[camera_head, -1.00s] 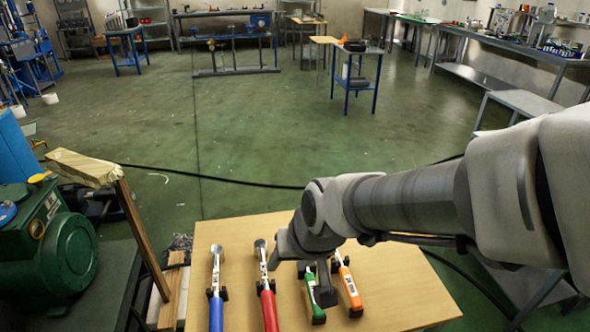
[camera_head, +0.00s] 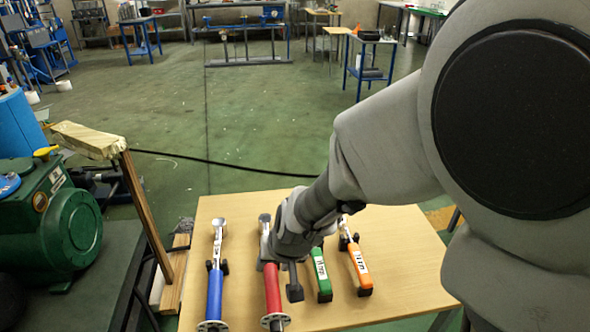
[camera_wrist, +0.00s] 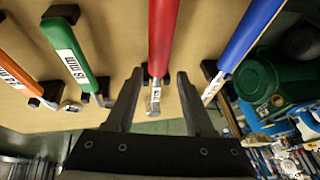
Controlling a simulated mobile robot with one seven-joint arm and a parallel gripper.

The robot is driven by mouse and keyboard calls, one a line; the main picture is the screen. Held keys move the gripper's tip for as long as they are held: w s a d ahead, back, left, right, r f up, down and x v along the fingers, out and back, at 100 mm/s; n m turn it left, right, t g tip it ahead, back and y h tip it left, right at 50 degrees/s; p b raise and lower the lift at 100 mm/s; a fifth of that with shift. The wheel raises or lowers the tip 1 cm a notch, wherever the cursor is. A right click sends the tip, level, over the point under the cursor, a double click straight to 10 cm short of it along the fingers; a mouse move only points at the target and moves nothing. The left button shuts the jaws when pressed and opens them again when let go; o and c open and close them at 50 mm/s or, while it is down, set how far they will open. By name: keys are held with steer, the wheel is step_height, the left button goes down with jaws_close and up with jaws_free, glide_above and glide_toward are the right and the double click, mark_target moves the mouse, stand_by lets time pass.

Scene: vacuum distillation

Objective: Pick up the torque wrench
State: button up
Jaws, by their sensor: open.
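Several wrench-like tools with coloured handles lie side by side on a wooden table (camera_head: 410,235): blue (camera_head: 215,292), red (camera_head: 272,285), green (camera_head: 321,275) and orange (camera_head: 360,268). I cannot tell from the pictures which one the task means. My gripper (camera_head: 279,276) is open over the red-handled tool and hides part of it in the head view. In the wrist view, the red tool (camera_wrist: 163,40) runs between the two open fingers (camera_wrist: 160,78), apart from both. The blue tool (camera_wrist: 252,30) is to its right, the green (camera_wrist: 68,48) and orange (camera_wrist: 18,75) to its left.
Small black supports hold the tools just off the table. A green motor-like machine (camera_head: 65,235) stands on a dark bench at the left, beside a leaning wooden post (camera_head: 143,215). The right part of the tabletop is bare.

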mark_target(272, 270)
steer(key=shift+d+b+x, duration=0.2)
steer(key=shift+b+x, duration=1.5)
steer(key=shift+x, duration=1.25)
steer(key=shift+s, duration=0.15)
jaws_close()
